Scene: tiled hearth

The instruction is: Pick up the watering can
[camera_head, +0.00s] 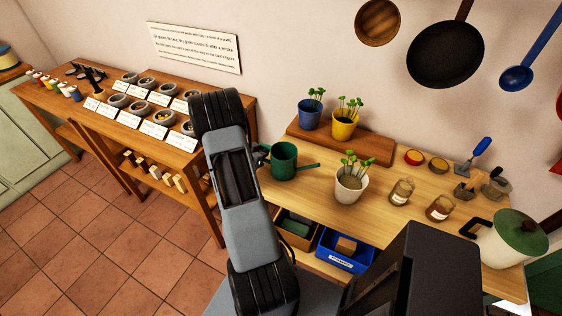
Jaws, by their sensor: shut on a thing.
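The green watering can (284,161) is at the left end of the wooden workbench (385,225), with its spout pointing right. It looks upright. Its handle side, on the left, meets the edge of my grey and black arm (236,185) in the picture. My arm crosses the middle of the view and covers what lies behind it. My gripper cannot be made out; its jaws and any contact with the can's handle are hidden. I cannot tell whether the can's base touches the bench.
A white pot with seedlings (350,187) stands right of the can's spout. Blue (309,117) and yellow (343,125) pots stand on a raised board behind. Jars (402,191) and a lidded crock (512,240) are farther right. A display table (125,115) holds bowls at left.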

